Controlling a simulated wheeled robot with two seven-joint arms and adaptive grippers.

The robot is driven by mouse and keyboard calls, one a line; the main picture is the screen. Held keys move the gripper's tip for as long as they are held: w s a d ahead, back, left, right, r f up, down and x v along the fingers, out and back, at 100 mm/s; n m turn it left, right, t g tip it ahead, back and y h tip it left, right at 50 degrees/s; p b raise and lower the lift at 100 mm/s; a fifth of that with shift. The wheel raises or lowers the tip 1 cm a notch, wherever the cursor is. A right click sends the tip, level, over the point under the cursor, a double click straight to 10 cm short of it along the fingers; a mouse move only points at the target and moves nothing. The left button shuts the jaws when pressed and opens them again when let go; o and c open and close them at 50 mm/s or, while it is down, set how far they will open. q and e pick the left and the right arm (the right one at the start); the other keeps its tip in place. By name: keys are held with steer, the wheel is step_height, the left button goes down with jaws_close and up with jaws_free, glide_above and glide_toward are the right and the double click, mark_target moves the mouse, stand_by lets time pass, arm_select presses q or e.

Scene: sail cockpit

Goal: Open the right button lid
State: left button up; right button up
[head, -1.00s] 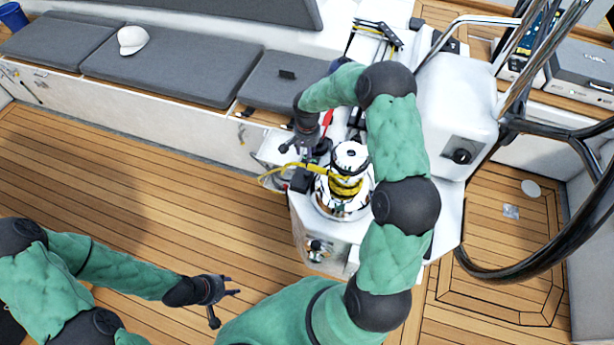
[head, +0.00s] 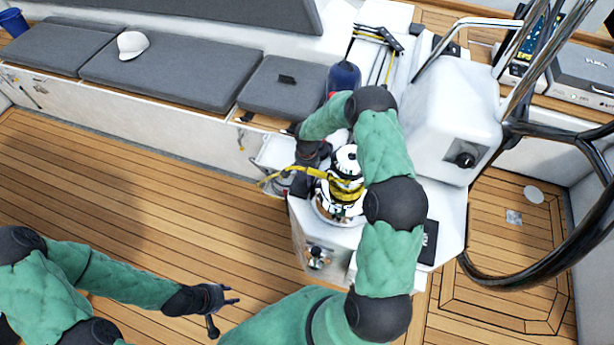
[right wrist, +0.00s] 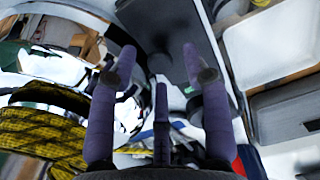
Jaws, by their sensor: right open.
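I cannot clearly pick out the right button lid; in the head view my right arm covers part of the console by the winch. My right gripper (head: 305,172) is pointed down close to the left side of the chrome winch (head: 347,158). In the right wrist view its fingers (right wrist: 155,65) are spread and empty. A dark grey flat-faced part (right wrist: 172,35) lies beyond and between the fingertips; whether they touch it I cannot tell. My left gripper (head: 222,308) is open and empty above the deck, far from the console.
Yellow rope (head: 345,190) wraps the winch and runs off left; it also shows in the right wrist view (right wrist: 40,132). A steering wheel (head: 540,265) stands at right. Grey cushions (head: 180,65) line the bench. The wooden deck (head: 150,190) at left is clear.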

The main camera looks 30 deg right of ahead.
steer(key=shift+f, duration=0.3)
jaws_close()
